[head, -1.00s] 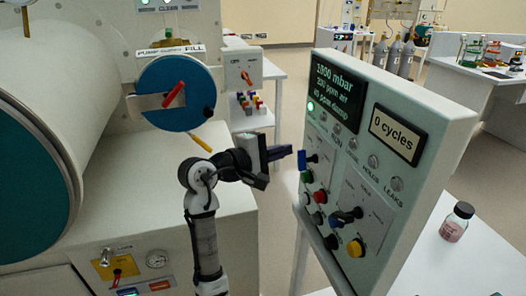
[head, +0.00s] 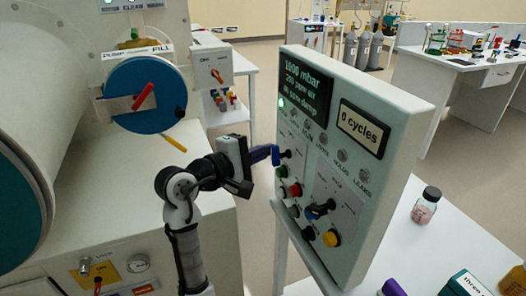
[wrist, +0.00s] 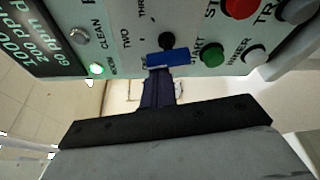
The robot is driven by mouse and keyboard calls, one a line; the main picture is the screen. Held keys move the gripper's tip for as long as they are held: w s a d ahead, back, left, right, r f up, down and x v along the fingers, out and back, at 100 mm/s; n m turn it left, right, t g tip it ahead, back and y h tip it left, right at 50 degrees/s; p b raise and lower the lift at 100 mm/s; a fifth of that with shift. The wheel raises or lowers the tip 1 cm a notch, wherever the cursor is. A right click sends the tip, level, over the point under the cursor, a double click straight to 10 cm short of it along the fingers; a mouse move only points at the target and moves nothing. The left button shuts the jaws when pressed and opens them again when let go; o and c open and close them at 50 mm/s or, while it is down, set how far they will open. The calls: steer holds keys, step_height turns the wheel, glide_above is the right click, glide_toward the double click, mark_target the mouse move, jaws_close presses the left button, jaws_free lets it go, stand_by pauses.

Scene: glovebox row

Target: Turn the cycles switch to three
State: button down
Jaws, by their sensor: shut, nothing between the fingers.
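In the wrist view, the blue handle (wrist: 168,59) lies in front of the knob (wrist: 167,40), near the labels TWO and THREE. I cannot tell which label it points at. My gripper (head: 266,154) is shut and empty, with its dark fingers at the handle. In the wrist view, the fingertips (wrist: 160,75) meet the handle's lower edge or nearly so; contact is unclear.
The control panel (head: 385,190) shows "0 cycles" on its display (head: 363,128). Green (head: 281,171), red (head: 295,190) and yellow (head: 331,238) buttons sit below the switch, with a second blue-handled switch (head: 319,209). A jar (head: 426,205) stands on the table at right. A chamber is at left.

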steer(key=m+b, duration=0.1)
steer(key=s+m+b, duration=0.1)
steer(key=m, duration=0.1)
steer(key=m+t+h+b, duration=0.1)
steer(key=m, duration=0.1)
steer(key=shift+s+d+r, duration=0.1)
steer(key=shift+s+d, duration=0.1)
steer(key=shift+d, duration=0.25)
stand_by(0.6)
